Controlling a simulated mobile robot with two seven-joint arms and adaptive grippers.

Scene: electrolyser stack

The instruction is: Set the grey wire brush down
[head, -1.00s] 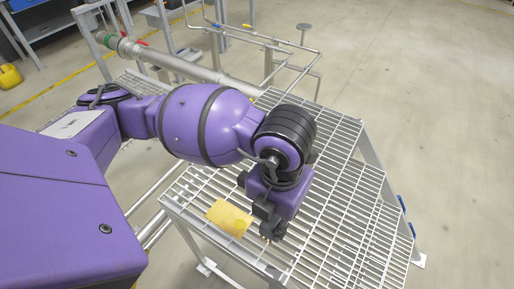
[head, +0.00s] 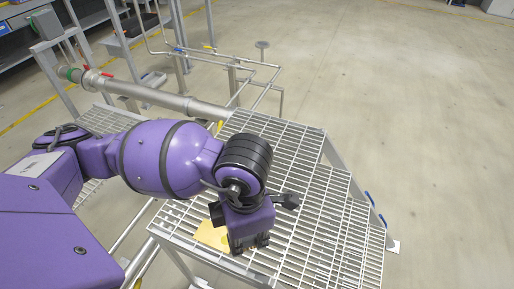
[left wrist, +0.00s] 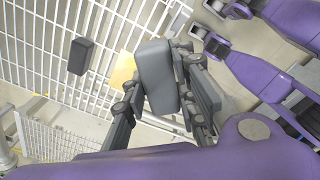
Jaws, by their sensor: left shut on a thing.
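My left gripper (head: 256,244) is low over the front part of a grating platform (head: 300,155), pointing down. In the left wrist view the left gripper (left wrist: 162,100) has its two fingers on either side of a grey block-shaped thing, the grey wire brush (left wrist: 153,68), and is shut on it. The brush's bristles are not visible, and the head view hides it behind the gripper. I cannot tell whether it touches the grating. My right gripper is not in view.
A yellow piece (head: 208,235) lies on the grating just left of the gripper. A dark grey block (left wrist: 80,56) shows against the grating in the left wrist view. Pipes (head: 165,97) run behind the platform.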

